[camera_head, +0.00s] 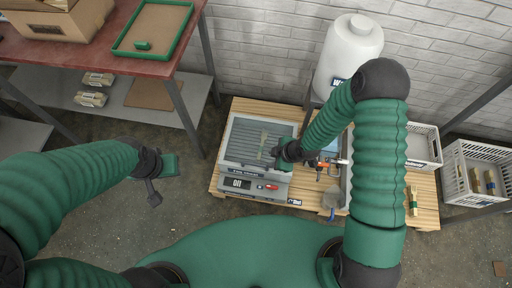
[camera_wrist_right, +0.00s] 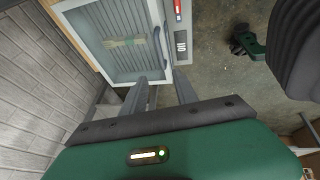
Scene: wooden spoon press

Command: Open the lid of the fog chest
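The fog chest (camera_head: 237,188) is a light grey box on the wooden pallet, with a front display reading "Off". Its ribbed, see-through lid (camera_head: 245,135) lies shut, with a pale bundle visible beneath; the lid also shows in the right wrist view (camera_wrist_right: 110,20). A blue-grey handle (camera_wrist_right: 156,62) runs along the lid's edge. My right gripper (camera_head: 281,154) is at the lid's right side. In the wrist view its fingers (camera_wrist_right: 163,85) are apart, with the handle's end between them; contact is unclear. My left gripper (camera_head: 152,188) hangs left of the chest, away from it; its opening is unclear.
A white tank (camera_head: 348,50) stands behind the chest. Valves and tools (camera_head: 326,165) sit to its right on the pallet (camera_head: 425,190). White crates (camera_head: 465,175) stand at the right. A red-topped table (camera_head: 90,50) is at the back left. Floor left of the chest is clear.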

